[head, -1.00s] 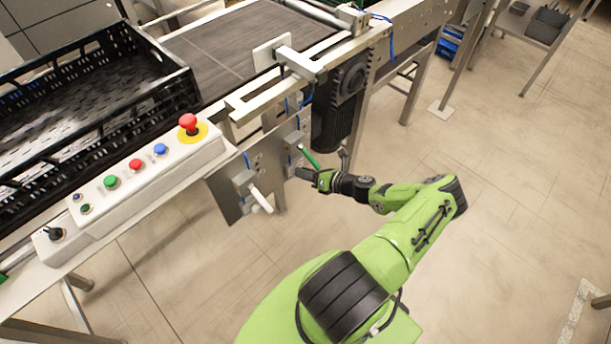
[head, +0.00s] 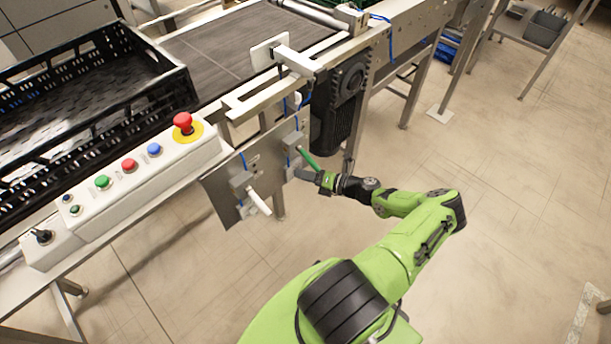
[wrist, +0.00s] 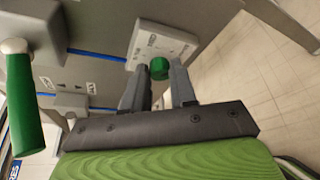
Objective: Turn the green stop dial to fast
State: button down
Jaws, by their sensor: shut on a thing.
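The green stop dial (wrist: 159,68) is a small round green knob on a pale grey box (wrist: 160,45) with lettering too blurred to read fully. My gripper (wrist: 161,82) has its two dark fingers on either side of the dial, shut on it. In the head view my gripper (head: 303,174) is at the side panel under the conveyor, and the dial is hidden there.
A lever with a green handle (wrist: 22,105) stands close on the left; it also shows in the head view (head: 308,159). A white-handled lever (head: 259,202) is on the panel (head: 222,200). A button console (head: 130,185) and black crate (head: 165,95) are left. Open floor lies right.

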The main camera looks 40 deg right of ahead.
jog(key=c, duration=0.9)
grip_release()
jog(key=p+v, duration=0.2)
jog(key=v, duration=1.4)
